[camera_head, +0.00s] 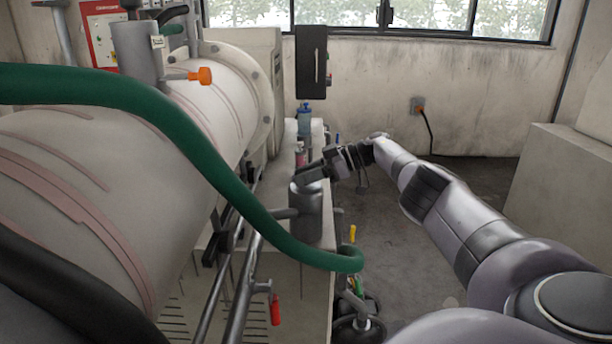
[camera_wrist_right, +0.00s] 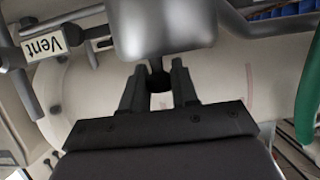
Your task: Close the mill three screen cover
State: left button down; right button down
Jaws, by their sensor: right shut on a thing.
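A grey metal screen housing (camera_head: 306,212) stands upright beside the large cream mill drum (camera_head: 75,185). My right gripper (camera_head: 305,177) is at the top of this housing, reaching in from the right. In the right wrist view, the right gripper's fingers (camera_wrist_right: 159,88) are closed around a small dark round knob (camera_wrist_right: 158,76). The knob sits at the edge of a smooth grey metal body (camera_wrist_right: 163,25). The gripper hides much of the housing top in the head view, so I cannot tell how far open the cover is. My left gripper is not in view.
A green hose (camera_head: 205,165) arcs across the front of the mill to below the housing. A blue bottle (camera_head: 304,118) stands behind the gripper. A "Vent" tag (camera_wrist_right: 43,44) hangs at left in the wrist view. The floor (camera_head: 385,235) right of the housing is partly free.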

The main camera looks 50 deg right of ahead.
jog(key=c, duration=0.9)
grip_release()
jog(key=shift+v, duration=3.55)
